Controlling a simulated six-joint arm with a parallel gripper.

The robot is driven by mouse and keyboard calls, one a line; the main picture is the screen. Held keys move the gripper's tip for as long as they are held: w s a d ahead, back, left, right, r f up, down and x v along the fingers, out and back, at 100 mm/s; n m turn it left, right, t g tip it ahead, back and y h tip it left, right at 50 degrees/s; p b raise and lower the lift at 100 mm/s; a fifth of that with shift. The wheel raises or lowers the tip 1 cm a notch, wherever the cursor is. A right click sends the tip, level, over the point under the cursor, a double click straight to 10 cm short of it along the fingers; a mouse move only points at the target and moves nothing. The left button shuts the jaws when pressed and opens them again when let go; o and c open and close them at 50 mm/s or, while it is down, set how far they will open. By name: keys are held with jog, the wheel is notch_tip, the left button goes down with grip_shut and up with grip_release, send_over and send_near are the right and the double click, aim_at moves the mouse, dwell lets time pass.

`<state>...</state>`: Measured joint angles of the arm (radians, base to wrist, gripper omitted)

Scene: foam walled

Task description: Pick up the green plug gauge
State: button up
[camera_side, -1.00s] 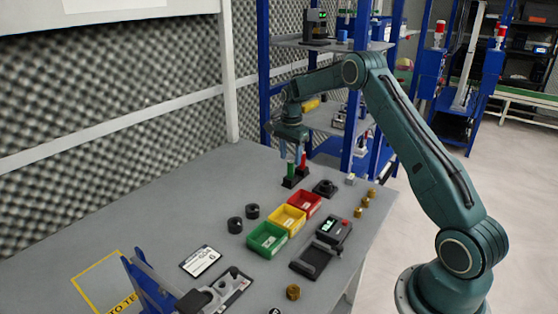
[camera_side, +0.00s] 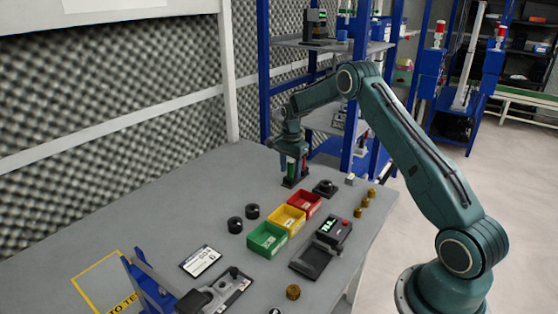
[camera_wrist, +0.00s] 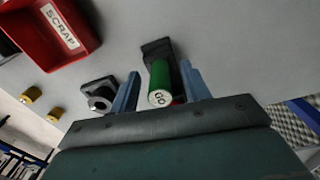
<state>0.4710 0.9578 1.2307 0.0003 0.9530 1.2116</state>
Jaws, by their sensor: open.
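The green plug gauge (camera_side: 291,169) stands upright in a black stand (camera_side: 296,182) near the far end of the table, beside a red gauge (camera_side: 304,166). In the wrist view its green body (camera_wrist: 162,78) with a white "GO" end lies between the two blue fingers of my gripper (camera_wrist: 160,82). The fingers are open, with a visible gap on each side of the gauge. In the side view my gripper (camera_side: 292,160) is down over the gauge's upper part. The red gauge is mostly hidden behind the green one in the wrist view.
Red (camera_side: 305,204), yellow (camera_side: 287,218) and green (camera_side: 266,239) bins stand in a row nearer the camera. A black ring-shaped part (camera_side: 325,188) sits close to the stand. Brass parts (camera_side: 362,202) line the right edge. The table's left side is mostly clear.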

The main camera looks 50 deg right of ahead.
grip_shut()
jog(key=shift+r, duration=0.2)
dwell(0.3)
notch_tip(320, 180, up, 20)
jog(key=shift+f, duration=0.15)
dwell(0.5)
jog(key=shift+r, duration=0.2)
dwell(0.5)
notch_tip(320, 180, up, 8)
jog(key=shift+r, duration=0.25)
dwell(1.5)
jog(key=shift+d+f, duration=0.1)
dwell(0.3)
